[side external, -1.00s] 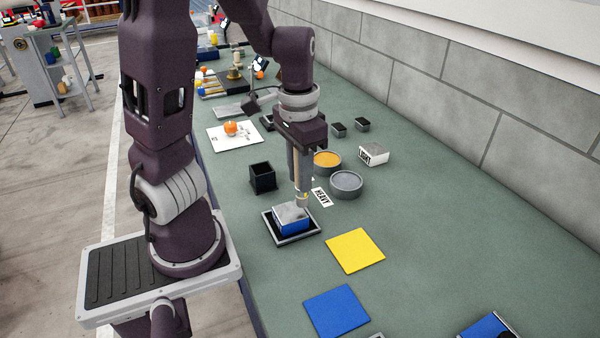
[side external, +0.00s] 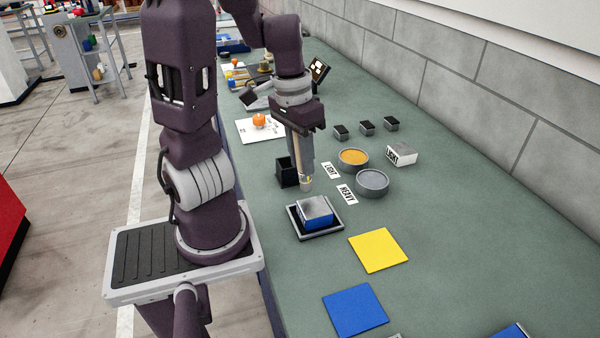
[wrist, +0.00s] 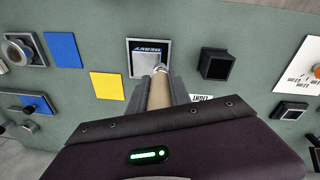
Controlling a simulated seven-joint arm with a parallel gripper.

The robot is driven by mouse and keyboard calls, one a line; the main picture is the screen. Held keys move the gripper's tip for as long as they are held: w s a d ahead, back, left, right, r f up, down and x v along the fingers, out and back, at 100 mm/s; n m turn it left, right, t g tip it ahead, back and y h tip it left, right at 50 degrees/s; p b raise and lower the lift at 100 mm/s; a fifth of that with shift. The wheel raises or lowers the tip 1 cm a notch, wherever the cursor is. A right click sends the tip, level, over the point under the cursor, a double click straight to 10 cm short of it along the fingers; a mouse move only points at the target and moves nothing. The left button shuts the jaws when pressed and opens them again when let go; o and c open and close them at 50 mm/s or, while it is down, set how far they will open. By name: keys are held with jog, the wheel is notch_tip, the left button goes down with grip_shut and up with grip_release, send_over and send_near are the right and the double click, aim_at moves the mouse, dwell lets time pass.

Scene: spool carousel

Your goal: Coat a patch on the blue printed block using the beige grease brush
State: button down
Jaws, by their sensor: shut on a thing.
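My gripper (side external: 303,160) is shut on the beige grease brush (side external: 295,150), which points down. The brush's pale tip (side external: 306,184) is just beyond the block, apart from it in the side view. The brush also shows in the wrist view (wrist: 158,92). The blue printed block (side external: 316,220) sits in a dark, grey-rimmed tray (side external: 300,234). Its top is mostly covered by a shiny grey patch (side external: 315,207). In the wrist view, the block (wrist: 145,63) bears upside-down lettering that seems to read HEAVY.
A black open holder (side external: 285,175) stands behind the tray. An orange dish (side external: 353,157) and a grey dish (side external: 372,182) stand right, beside LIGHT (side external: 331,171) and HEAVY (side external: 347,194) labels. Yellow (side external: 381,250) and blue (side external: 355,310) flat squares lie nearer the camera.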

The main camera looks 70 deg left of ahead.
jog(key=shift+w+d+f+m+g+y, duration=0.1)
jog(key=shift+w+d+f+m+g, duration=0.1)
jog(key=shift+w+d+m, duration=0.4)
jog(key=shift+w+d+f+m+g+y, duration=0.1)
jog(key=shift+w+d+g, duration=0.2)
jog(key=shift+w, duration=0.6)
jog(key=shift+w+d+f+m+g+y, duration=0.1)
jog(key=shift+w+d+m, duration=0.2)
jog(key=shift+w+d, duration=0.35)
jog(key=shift+t+h, duration=0.3)
jog(key=shift+h, duration=0.3)
jog(key=shift+s+d, duration=0.2)
jog(key=shift+s, duration=0.5)
jog(key=shift+s+d, duration=0.25)
jog(key=shift+s, duration=0.45)
jog(key=shift+s+d, duration=0.2)
jog(key=shift+s, duration=0.5)
jog(key=shift+s+d+f+m, duration=0.1)
jog(key=shift+s+f+m, duration=0.25)
jog(key=shift+s, duration=0.45)
notch_tip(320, 180, up, 7)
jog(key=a+y, duration=0.1)
jog(key=shift+s+a+r, duration=0.2)
jog(key=shift+s+a, duration=0.05)
jog(key=shift+a, duration=0.05)
